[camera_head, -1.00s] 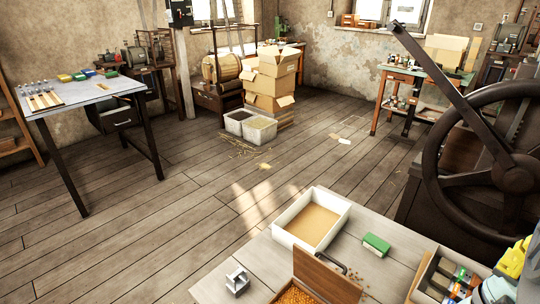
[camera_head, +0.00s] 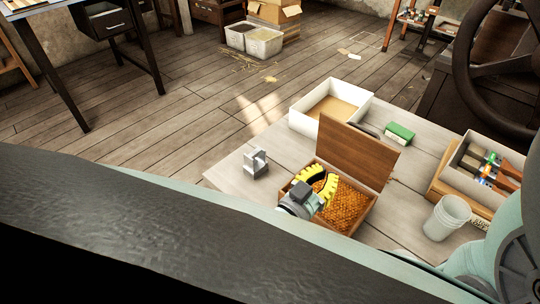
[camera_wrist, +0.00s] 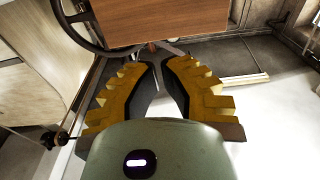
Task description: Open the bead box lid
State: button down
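The bead box (camera_head: 368,212) is a wooden box on the workbench, full of amber beads (camera_head: 345,205). Its brown lid (camera_head: 355,155) stands raised at the far side, leaning back slightly. A dark handle (camera_head: 371,131) shows behind it. My gripper (camera_head: 328,175), with yellow ribbed fingers, is over the left part of the open box, on the near side of the lid. In the wrist view the fingers (camera_wrist: 160,66) are a little apart with nothing seen between them. The lid (camera_wrist: 140,22) shows beyond the fingertips, apparently apart from them.
A white tray (camera_head: 364,98) stands behind the lid, with a green box (camera_head: 399,134) to its right. A grey metal block (camera_head: 256,163) is left of the bead box. A white cup (camera_head: 446,218) and a tool crate (camera_head: 467,152) stand right. A large handwheel (camera_head: 462,62) is behind.

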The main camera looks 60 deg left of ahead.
aim_at(360, 136)
jog(key=x, duration=1.1)
jog(key=shift+w+r, duration=0.15)
jog(key=shift+r, duration=0.15)
jog(key=shift+x, duration=0.75)
jog(key=shift+f, duration=0.1)
jog(key=shift+w+r+p, duration=0.35)
jog(key=shift+p, duration=0.6)
jog(key=p, duration=0.1)
jog(key=w+g+p, duration=0.1)
jog(key=shift+w+a+r+h+p, duration=0.15)
jog(key=shift+w+r+h+p, duration=0.1)
jog(key=shift+h+p, duration=0.1)
jog(key=shift+w+a+f+g+p, duration=0.2)
jog(key=shift+w+g+p, duration=0.25)
jog(key=shift+w, duration=0.15)
jog(key=shift+w+a+f, duration=0.1)
jog(key=shift+w+f, duration=0.15)
jog(key=shift+w, duration=0.25)
